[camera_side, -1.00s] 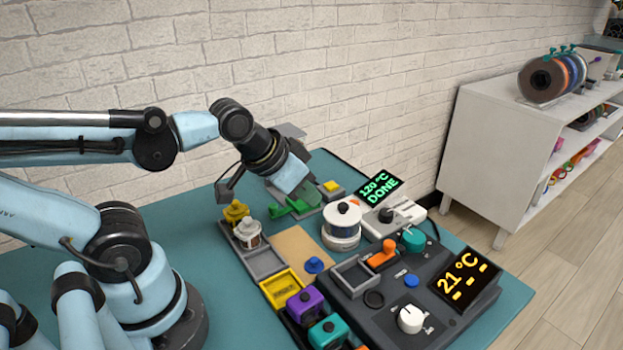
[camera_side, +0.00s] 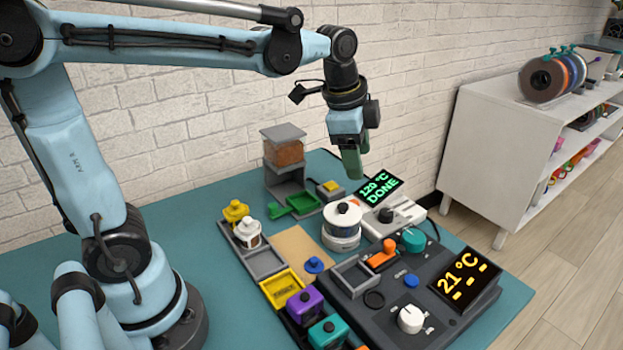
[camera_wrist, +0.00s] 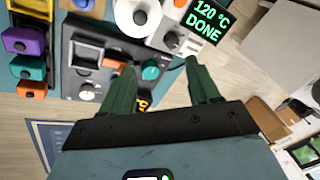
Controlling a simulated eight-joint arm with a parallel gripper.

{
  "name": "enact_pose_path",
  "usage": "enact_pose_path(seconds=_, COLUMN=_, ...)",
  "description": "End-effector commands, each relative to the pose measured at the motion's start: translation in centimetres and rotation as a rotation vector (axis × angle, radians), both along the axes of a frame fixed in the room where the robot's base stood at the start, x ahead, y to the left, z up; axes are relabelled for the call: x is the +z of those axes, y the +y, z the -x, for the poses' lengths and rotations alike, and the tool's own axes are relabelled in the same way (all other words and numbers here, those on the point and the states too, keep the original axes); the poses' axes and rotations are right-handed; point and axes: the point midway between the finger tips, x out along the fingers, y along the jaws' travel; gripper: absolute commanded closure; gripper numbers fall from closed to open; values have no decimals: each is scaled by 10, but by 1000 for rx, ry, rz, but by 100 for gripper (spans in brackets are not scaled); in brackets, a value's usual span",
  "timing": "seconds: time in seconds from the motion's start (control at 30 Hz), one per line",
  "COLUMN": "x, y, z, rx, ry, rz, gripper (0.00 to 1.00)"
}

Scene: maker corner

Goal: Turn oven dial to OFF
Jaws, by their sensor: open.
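A black dial (camera_side: 386,215) sits on a light grey panel (camera_side: 407,210) beside a screen (camera_side: 378,190) with green text "120 °C DONE". The dial also shows near the top of the wrist view (camera_wrist: 172,40); its setting is too small to read. A dark console (camera_side: 370,310) carries a white dial (camera_side: 411,318), a teal knob (camera_side: 413,239) and a screen with yellow "21 °C" (camera_side: 466,277). I cannot tell for certain which dial is the oven's. My gripper (camera_side: 355,168), with green fingers, is open and empty. It hangs above the table's back, higher than the panel and apart from it.
A white round container (camera_side: 342,225) stands left of the panel. A grey stand with a brown-filled hopper (camera_side: 284,153) and a green scoop (camera_side: 300,203) are at the back. An orange handle (camera_side: 382,255) rises from the console. Small jars and coloured blocks line the left side.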

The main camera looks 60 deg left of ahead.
Motion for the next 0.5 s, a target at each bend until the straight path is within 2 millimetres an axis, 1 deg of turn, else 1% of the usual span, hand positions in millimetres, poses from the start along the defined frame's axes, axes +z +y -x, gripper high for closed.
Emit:
enact_pose_path(seconds=0.03, x=0, y=-1, z=-13, rx=-79, ry=30, rz=-22, gripper=39)
enact_pose_path(seconds=0.17, x=-4, y=-5, z=-39, rx=-295, ry=106, rz=-72, gripper=39)
enact_pose_path(seconds=0.3, x=-14, y=-8, z=-64, rx=-523, ry=183, rz=-108, gripper=39)
enact_pose_path(seconds=0.4, x=-21, y=-10, z=-77, rx=-657, ry=225, rz=-120, gripper=39)
enact_pose_path(seconds=0.5, x=-28, y=-11, z=-85, rx=-751, ry=254, rz=-125, gripper=39)
